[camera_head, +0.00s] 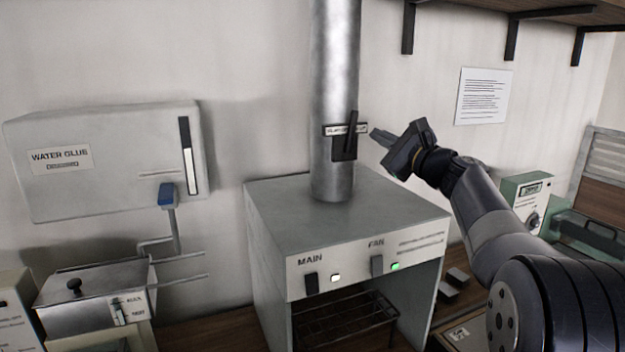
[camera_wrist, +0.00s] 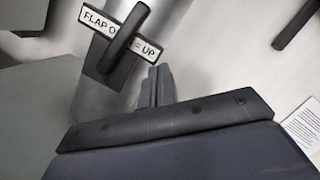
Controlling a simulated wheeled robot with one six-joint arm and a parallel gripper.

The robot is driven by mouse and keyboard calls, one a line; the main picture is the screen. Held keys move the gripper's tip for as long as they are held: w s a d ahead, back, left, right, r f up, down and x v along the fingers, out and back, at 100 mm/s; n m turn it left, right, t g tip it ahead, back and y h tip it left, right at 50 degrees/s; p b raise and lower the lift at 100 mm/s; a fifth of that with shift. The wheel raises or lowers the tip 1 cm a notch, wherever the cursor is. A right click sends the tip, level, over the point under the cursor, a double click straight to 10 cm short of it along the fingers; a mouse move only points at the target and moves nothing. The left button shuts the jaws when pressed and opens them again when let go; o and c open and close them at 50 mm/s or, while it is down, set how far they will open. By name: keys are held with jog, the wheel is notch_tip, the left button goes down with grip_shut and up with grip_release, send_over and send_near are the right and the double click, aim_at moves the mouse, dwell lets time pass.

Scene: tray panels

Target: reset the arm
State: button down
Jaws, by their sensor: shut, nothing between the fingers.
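My gripper (camera_head: 374,136) is shut and empty, held in the air just right of the flap handle on the grey pipe. In the wrist view my gripper's closed fingers (camera_wrist: 157,84) point toward the black flap handle (camera_wrist: 124,38). The handle also shows in the head view (camera_head: 350,137), standing nearly upright on the pipe. A label (camera_wrist: 97,20) behind it reads "FLAP O… = UP", partly covered by the handle. In the head view the fingertips look close to the handle with a small gap.
Below the pipe (camera_head: 334,60) stands a grey hood (camera_head: 300,215) with MAIN and FAN switches; a green light (camera_head: 395,266) shows by FAN. A WATER GLUE tank (camera_head: 110,185) hangs at left. A shelf with black brackets (camera_head: 511,40) is above right. A green box (camera_head: 528,190) stands at right.

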jog(key=f+m, duration=0.1)
jog(key=m, duration=0.2)
jog(key=f+m+t+h+p, duration=0.1)
jog(key=f+m, duration=0.1)
jog(key=m, duration=0.1)
jog(key=f+m+t+h+p, duration=0.1)
jog(key=m, duration=0.2)
jog(key=shift+s+d+f, duration=0.1)
jog(key=shift+d+f, duration=0.1)
jog(key=shift+f, duration=0.05)
